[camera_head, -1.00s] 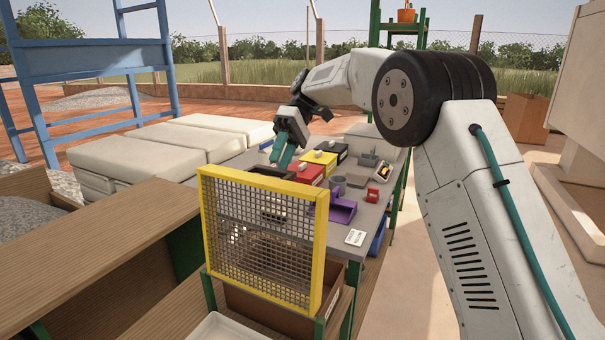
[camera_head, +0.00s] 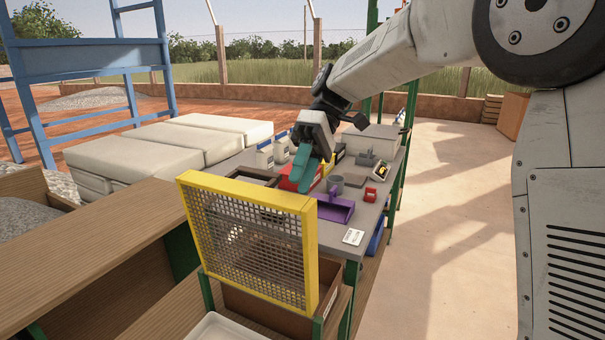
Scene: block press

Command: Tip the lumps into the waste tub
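A yellow-framed mesh sieve (camera_head: 312,255) stands steeply tilted at the near end of the grey table, above a brown wooden box (camera_head: 335,316). Pale specks show through the mesh, but I cannot tell whether they are lumps. No tub is clearly marked as the waste tub; a white tray (camera_head: 228,330) is cut off at the bottom edge, and a blue bin (camera_head: 376,240) is partly hidden beside the table. My gripper (camera_head: 301,182), with teal fingers, points down beyond the sieve, in front of a red box. The fingers overlap, so their opening is hidden.
White-and-blue bags (camera_head: 264,156) stand behind. A wooden bench (camera_head: 100,240) is at left; open ground lies right.

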